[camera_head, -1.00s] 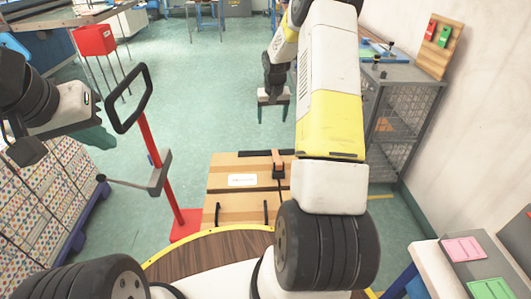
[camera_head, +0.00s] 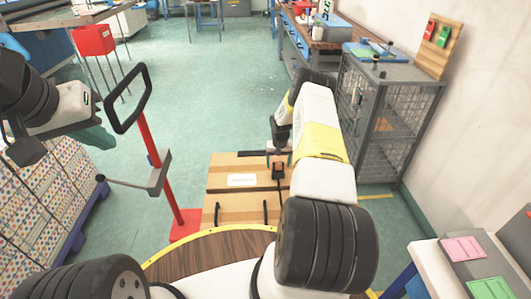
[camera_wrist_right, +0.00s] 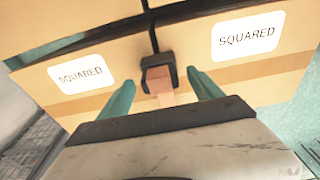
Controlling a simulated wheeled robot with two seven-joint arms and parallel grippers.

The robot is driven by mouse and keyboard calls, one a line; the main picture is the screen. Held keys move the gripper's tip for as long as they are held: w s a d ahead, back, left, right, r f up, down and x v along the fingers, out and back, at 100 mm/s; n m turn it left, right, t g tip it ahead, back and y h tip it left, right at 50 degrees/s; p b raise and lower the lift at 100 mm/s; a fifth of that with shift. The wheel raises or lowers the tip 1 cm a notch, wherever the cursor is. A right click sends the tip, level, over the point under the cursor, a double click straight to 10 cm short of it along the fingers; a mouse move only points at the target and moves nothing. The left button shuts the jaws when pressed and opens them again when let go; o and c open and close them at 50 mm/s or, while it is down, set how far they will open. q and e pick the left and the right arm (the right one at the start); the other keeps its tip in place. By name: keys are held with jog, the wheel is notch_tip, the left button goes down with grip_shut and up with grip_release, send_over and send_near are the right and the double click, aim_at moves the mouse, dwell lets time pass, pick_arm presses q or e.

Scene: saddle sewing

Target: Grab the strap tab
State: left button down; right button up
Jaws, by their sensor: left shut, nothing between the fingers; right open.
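The strap tab (camera_head: 278,169) is a small orange-brown piece in a dark buckle on top of a wooden-coloured box (camera_head: 225,207). In the right wrist view the tab (camera_wrist_right: 158,80) stands between the two teal fingers of my right gripper (camera_wrist_right: 160,92), with gaps on both sides. My right gripper (camera_head: 279,158) is open above the box, at the tab's far side in the head view. My left gripper (camera_head: 98,138) is shut and empty at the far left, well away from the box. Contact between the right fingers and the tab is not visible.
A red stand with a black loop handle (camera_head: 128,98) rises left of the box. A round wooden table with a yellow rim (camera_head: 205,244) is in front. A grey wire cage cabinet (camera_head: 385,115) stands at the right. The green floor behind the box is free.

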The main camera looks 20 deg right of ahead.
jog(key=shift+w+f, duration=0.1)
jog(key=shift+f, duration=0.65)
jog(key=c, duration=1.5)
